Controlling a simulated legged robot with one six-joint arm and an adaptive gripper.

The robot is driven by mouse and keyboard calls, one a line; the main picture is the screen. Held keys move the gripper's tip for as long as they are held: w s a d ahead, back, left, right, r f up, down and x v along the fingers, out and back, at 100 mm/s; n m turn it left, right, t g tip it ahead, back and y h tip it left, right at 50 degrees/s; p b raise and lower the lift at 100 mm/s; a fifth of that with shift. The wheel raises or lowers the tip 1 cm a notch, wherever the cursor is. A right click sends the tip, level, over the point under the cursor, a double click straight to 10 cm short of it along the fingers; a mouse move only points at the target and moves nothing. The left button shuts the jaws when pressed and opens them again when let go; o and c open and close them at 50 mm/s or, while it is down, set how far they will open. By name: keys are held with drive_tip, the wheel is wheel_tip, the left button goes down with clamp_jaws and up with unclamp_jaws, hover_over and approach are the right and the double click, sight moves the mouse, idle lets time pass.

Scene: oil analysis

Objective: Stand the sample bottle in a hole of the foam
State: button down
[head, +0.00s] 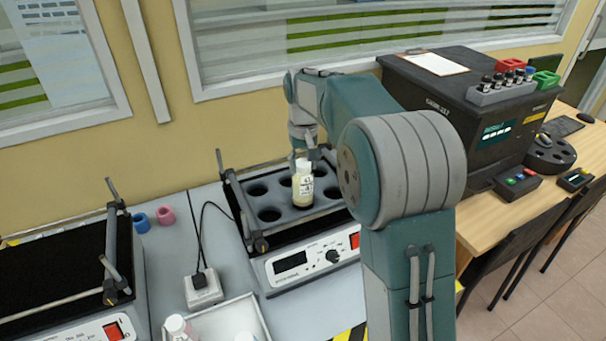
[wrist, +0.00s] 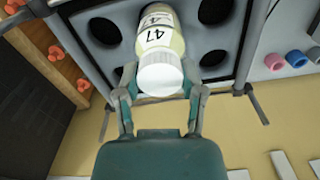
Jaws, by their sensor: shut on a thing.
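The sample bottle (head: 303,187) has a white cap, pale contents and a label with black figures. It is upright over the dark grey foam (head: 273,200), among its round holes. In the wrist view the bottle (wrist: 160,45) shows its cap towards the camera and its label reads 47. My gripper (head: 304,158) is shut on the bottle near the cap; in the wrist view its fingers (wrist: 159,84) are on both sides.
The foam sits in a shaker (head: 300,268) with raised side bars. A second shaker (head: 60,290) stands at left. A white tray (head: 222,322) with white-capped bottles is in front. Blue (head: 141,222) and pink (head: 166,215) rings lie between. A black instrument (head: 440,105) stands at right.

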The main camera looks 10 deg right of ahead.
drive_tip(key=shift+w+d+f, duration=0.1)
drive_tip(key=shift+w+f, duration=0.15)
drive_tip(key=shift+f, duration=0.8)
drive_tip(key=shift+w+f, duration=0.25)
drive_tip(key=shift+f, duration=0.8)
drive_tip(key=shift+c, duration=1)
unclamp_jaws()
drive_tip(key=shift+f, duration=0.1)
